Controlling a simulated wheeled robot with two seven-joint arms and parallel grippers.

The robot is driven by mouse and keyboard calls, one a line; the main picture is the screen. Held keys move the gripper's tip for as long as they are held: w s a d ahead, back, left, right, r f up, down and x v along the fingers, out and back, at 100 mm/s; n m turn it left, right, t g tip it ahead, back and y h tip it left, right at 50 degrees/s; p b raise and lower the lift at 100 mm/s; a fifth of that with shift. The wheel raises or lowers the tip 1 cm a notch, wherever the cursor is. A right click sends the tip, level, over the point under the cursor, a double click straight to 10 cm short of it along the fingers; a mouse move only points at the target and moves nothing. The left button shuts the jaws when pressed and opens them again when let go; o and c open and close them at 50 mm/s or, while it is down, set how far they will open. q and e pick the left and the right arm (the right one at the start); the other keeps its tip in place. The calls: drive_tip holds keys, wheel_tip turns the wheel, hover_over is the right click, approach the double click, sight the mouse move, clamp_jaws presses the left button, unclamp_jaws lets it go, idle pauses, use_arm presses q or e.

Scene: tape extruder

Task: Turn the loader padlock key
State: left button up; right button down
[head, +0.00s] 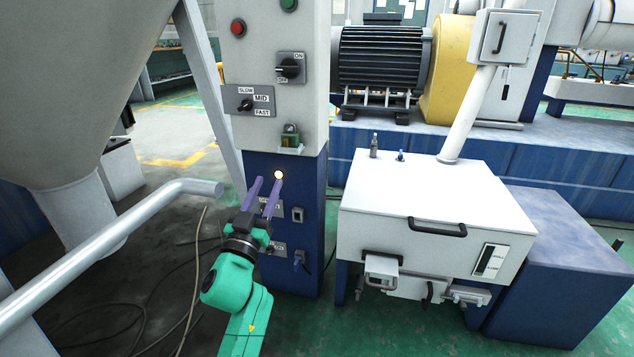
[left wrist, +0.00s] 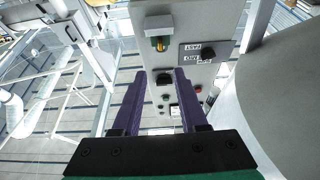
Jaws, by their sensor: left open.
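A small brass-and-green padlock-like piece (head: 290,135) sits on the front of the grey control post, below the switches. It also shows near the top of the left wrist view (left wrist: 158,42). I cannot make out a key in it. My left gripper (head: 267,182) is in front of the post's blue lower part, below and a little left of this piece. Its purple fingers are apart with nothing between them; they also show in the left wrist view (left wrist: 160,75). My right gripper is in neither view.
The post carries a three-position speed knob (head: 246,105), an on/off knob (head: 289,68) and a red button (head: 238,27). A lit round lamp (head: 278,174) is near the fingertips. A white machine box (head: 440,200) stands right; a grey hopper (head: 90,80) and pipe (head: 110,235) stand left.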

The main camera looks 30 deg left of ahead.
sight(285, 142)
use_arm(q)
drive_tip(key=b+x, duration=0.1)
drive_tip(key=x, duration=1.2)
drive_tip(key=shift+w+a, duration=0.1)
drive_tip(key=shift+a, duration=0.05)
clamp_jaws()
